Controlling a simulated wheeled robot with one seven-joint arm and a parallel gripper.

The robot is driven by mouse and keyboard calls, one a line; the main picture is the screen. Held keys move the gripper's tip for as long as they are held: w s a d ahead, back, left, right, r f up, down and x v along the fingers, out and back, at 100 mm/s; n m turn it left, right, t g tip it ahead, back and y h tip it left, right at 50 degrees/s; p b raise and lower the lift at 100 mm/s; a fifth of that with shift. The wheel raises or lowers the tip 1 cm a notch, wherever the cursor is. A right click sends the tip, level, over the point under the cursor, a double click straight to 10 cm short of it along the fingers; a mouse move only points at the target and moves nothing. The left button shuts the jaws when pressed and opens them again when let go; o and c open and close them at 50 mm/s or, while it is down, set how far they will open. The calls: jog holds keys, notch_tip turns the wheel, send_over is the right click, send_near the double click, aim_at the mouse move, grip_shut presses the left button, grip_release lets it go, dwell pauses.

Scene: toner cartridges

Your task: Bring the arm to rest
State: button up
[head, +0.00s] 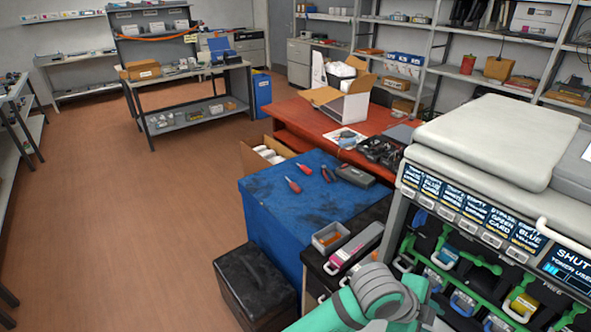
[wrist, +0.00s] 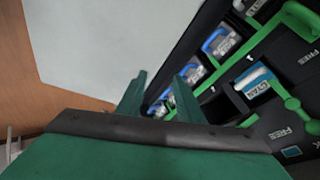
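My arm (head: 375,300), green with grey joints, reaches in from the bottom of the head view, in front of the open toner bays. My gripper (wrist: 160,88) shows in the wrist view as two green fingers held apart, with nothing seen between them. The fingers point along the edge between a pale flat surface (wrist: 100,40) and the dark toner bays. In the head view the gripper cannot be made out clearly.
The printer (head: 500,140) stands at right, its bays holding cartridges with blue, green and yellow parts. A cartridge with a magenta side (head: 355,248) lies beside a grey tray (head: 330,237). A blue bench (head: 290,215) and black box (head: 255,285) stand left; the floor (head: 120,230) beyond is clear.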

jog(key=w+d+r+n+t+h, duration=0.2)
jog(key=d+r+n+t+h, duration=0.35)
jog(key=r+n, duration=0.25)
jog(key=s+a+f+n+t+y, duration=0.2)
jog(key=a+f+n+t+y, duration=0.65)
jog(key=a+n, duration=0.7)
jog(key=s+a+f+n+y, duration=0.1)
jog(key=s+a+f, duration=0.4)
jog(key=s+a, duration=0.5)
jog(key=s+a+f+n+y, duration=0.1)
jog(key=s+a+f+y, duration=0.3)
jog(key=s+a, duration=0.6)
jog(key=s+f, duration=0.1)
jog(key=s, duration=0.4)
jog(key=shift+s+a, duration=0.15)
jog(key=shift+a, duration=0.2)
